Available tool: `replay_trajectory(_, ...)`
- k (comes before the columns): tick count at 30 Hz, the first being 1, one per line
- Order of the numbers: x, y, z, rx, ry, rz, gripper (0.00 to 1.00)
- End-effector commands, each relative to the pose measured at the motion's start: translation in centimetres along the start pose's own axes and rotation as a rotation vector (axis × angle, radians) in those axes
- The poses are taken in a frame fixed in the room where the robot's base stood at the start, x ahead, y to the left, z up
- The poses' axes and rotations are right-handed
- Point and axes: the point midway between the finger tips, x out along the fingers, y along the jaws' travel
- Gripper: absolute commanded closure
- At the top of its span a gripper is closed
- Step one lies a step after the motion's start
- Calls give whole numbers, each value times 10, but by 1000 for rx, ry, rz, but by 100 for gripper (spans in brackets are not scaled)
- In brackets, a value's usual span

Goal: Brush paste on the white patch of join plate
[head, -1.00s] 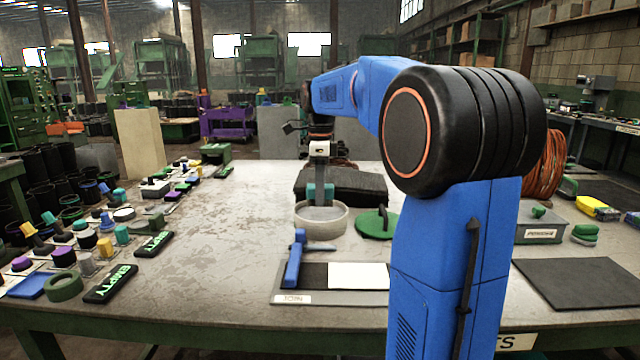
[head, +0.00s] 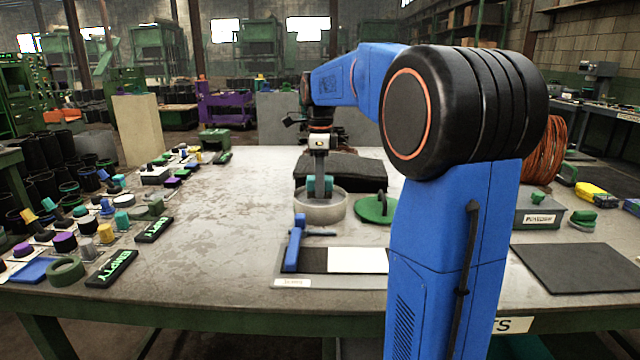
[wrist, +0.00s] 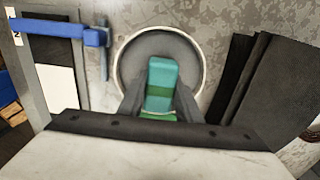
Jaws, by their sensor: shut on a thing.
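My gripper (head: 320,182) is shut on a teal block-like handle with a green band, likely the brush (head: 329,183), which also shows between the fingers in the wrist view (wrist: 162,82). It is upright over the round grey pot (head: 320,210), seen as a pale ring in the wrist view (wrist: 121,66). The brush's lower end is hidden, so I cannot tell whether it touches paste. The join plate (head: 282,281) lies flat in front of the pot. Its white patch (head: 358,260) looks clean and also shows in the wrist view (wrist: 56,90).
A blue clamp-like piece (head: 294,247) stands on the plate's left end. A green disc with a handle (head: 376,208) lies right of the pot. Dark folded sheets (head: 345,172) lie behind it. Small parts line the left edge; the left-middle table is clear.

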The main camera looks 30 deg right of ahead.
Motion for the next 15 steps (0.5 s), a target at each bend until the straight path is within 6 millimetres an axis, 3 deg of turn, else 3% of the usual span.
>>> replay_trajectory(15,3,0,0,0,0,0,87)
